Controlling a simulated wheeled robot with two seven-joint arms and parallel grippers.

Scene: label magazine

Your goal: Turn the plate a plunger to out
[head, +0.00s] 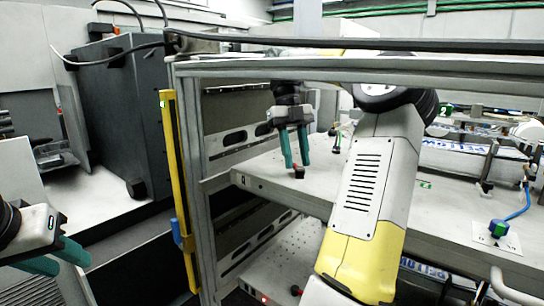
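A grey upper plate (262,178) sits inside the metal frame. A small plunger with a dark and red knob (299,173) stands near its front left edge. My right gripper (297,164) reaches down over this plunger, its two teal fingers apart. The knob shows just below and between the fingertips; I cannot tell whether they touch it. Another small knob (337,146) stands further back on the plate. A lower perforated plate (262,272) carries a similar dark knob (296,290). No plate letter is readable. My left gripper (58,258) is at the far left, fingers apart and empty.
The frame's top bar (340,66) crosses above my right gripper. A yellow vertical strip (180,185) lines the left post. A dark cabinet (120,110) stands at left.

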